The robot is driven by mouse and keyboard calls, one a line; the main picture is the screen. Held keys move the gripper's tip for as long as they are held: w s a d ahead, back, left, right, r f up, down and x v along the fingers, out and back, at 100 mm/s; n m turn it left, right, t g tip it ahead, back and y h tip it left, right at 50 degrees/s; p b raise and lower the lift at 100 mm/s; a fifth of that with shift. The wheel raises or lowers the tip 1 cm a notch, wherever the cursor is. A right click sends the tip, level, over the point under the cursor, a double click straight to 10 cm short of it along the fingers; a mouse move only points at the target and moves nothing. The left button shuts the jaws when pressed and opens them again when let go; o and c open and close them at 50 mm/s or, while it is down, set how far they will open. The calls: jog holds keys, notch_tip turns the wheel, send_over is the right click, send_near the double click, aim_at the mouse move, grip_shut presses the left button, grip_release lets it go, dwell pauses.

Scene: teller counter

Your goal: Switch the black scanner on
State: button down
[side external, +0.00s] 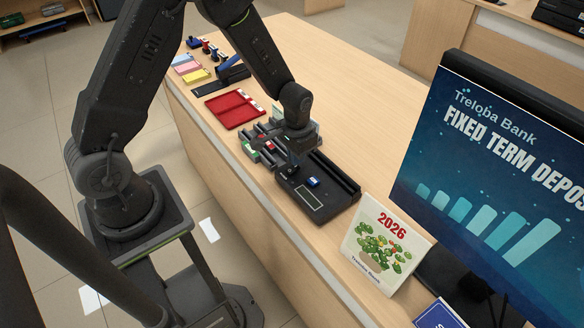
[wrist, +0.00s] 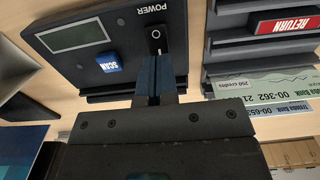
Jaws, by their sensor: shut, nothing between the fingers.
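The black scanner (side external: 345,200) lies on the counter, with a grey display (side external: 310,201) and a blue button (side external: 313,182). In the wrist view the scanner (wrist: 125,25) shows its display (wrist: 72,37), the blue SCAN button (wrist: 108,64) and a small black switch (wrist: 156,37) beside the word POWER. The switch bears a round white mark; its tilt is not clear. My gripper (wrist: 163,62) is shut and empty, its fingertips right by the switch, over the scanner's edge. Contact cannot be told. In the side external view my gripper (side external: 292,164) is above the scanner's far left corner.
A dark sorting tray (side external: 255,158) stands close beside the scanner; in the wrist view it has a red RETURN label (wrist: 284,22) and holds paper slips (wrist: 265,88). A red tray (side external: 232,108) lies beyond. A 2026 calendar (side external: 385,245) and a monitor (side external: 490,170) stand to the right.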

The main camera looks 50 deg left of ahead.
jog(key=shift+f, duration=0.95)
dwell(0.3)
jog(key=shift+r, duration=3.55)
jog(key=shift+r, duration=0.35)
notch_tip(320, 180, up, 14)
jog(key=f+t, duration=0.1)
jog(key=t, duration=0.1)
send_over(296, 167)
jog(key=s+d, duration=0.1)
jog(key=s, duration=0.5)
jog(key=s+d+r+t, duration=0.2)
jog(key=s+r+t, duration=0.1)
jog(key=s+r, duration=0.6)
jog(key=s, duration=0.3)
jog(key=shift+s+t, duration=0.3)
